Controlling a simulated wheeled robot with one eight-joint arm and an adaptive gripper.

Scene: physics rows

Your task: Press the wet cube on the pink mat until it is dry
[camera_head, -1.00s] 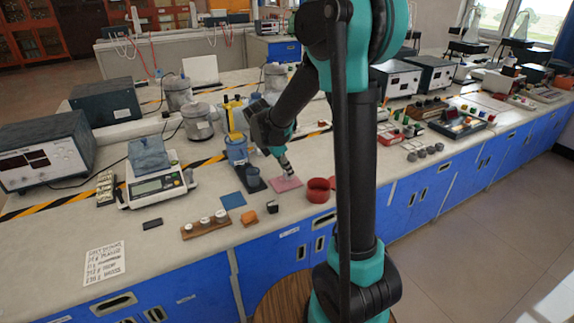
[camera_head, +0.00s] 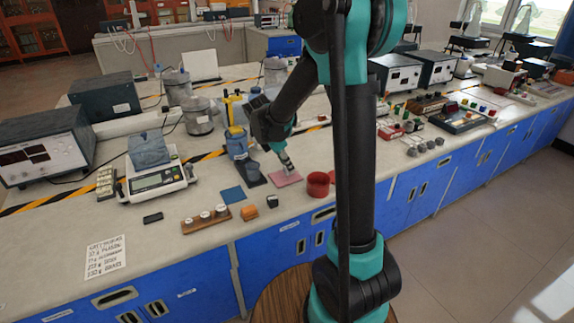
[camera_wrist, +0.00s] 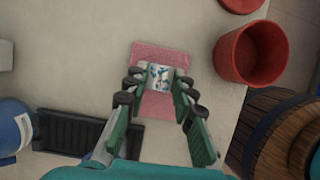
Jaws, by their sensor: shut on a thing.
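The pink mat (camera_head: 292,180) lies flat on the grey bench; in the wrist view its pink surface (camera_wrist: 155,108) is below the fingers. My gripper (camera_head: 289,166) points down over the mat. In the wrist view my gripper (camera_wrist: 159,80) is shut on a small cube (camera_wrist: 159,76) with a white and blue patterned face. The cube is between the fingertips, over the mat. I cannot tell whether it touches the mat, or whether it is wet. In the head view the fingers largely hide it.
A red round container (camera_head: 318,185) stands close right of the mat. A black tray (camera_wrist: 70,133) and a blue cylinder (camera_wrist: 12,128) are on the other side. A blue mat (camera_head: 232,195), orange block (camera_head: 249,213) and dark cube (camera_head: 272,201) lie nearby. The bench's front edge is close.

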